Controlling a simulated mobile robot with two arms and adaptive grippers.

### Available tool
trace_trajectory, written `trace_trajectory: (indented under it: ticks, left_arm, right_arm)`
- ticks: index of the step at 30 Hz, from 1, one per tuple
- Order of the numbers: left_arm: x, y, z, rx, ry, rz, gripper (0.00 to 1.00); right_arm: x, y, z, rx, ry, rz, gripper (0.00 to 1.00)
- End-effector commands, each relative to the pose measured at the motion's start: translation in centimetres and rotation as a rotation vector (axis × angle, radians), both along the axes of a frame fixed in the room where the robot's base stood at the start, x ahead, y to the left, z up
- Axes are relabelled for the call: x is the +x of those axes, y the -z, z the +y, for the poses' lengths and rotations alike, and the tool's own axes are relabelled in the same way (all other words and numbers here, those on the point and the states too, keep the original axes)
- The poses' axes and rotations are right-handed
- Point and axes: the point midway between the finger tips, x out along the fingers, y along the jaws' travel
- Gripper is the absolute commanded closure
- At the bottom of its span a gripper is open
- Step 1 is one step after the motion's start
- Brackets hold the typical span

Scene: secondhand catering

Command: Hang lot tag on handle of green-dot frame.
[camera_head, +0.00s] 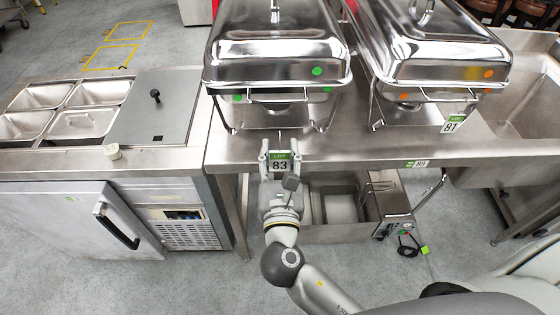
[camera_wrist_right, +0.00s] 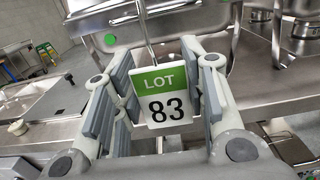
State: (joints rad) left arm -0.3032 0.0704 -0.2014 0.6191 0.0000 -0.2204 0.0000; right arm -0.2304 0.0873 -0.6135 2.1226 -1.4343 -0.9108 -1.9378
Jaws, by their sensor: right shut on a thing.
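The lot tag (camera_head: 280,162) is a white card with a green top band and the number 83. It is upright between the fingers of my right gripper (camera_head: 279,150), which is shut on it. In the right wrist view the tag (camera_wrist_right: 166,97) faces the camera, with a thin wire rising above it. The green-dot frame (camera_head: 223,118) is the wire stand under the left steel chafing dish (camera_head: 278,50). Its handle (camera_head: 262,99) is a wire bar at the front. The gripper is in front of and below this handle. My left gripper is not in view.
An orange-dot chafing dish (camera_head: 435,45) stands to the right, with a lot 81 tag (camera_head: 451,125) at its front. Both dishes stand on a steel table (camera_head: 350,150). A prep counter with pans (camera_head: 80,122) is left; a sink (camera_head: 530,100) is right.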

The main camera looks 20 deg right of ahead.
Motion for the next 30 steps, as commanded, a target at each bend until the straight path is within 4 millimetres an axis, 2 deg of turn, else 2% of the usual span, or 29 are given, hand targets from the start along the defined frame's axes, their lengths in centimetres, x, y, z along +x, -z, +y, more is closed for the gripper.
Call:
trace_trajectory:
  ticks: [8,30]
  left_arm:
    - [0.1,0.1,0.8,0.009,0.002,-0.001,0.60]
    - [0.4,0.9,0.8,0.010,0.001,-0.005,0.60]
  right_arm:
    - [2.2,0.0,-0.6,-0.002,0.000,-0.002,0.79]
    - [7.9,0.0,-2.3,-0.001,0.001,-0.001,0.79]
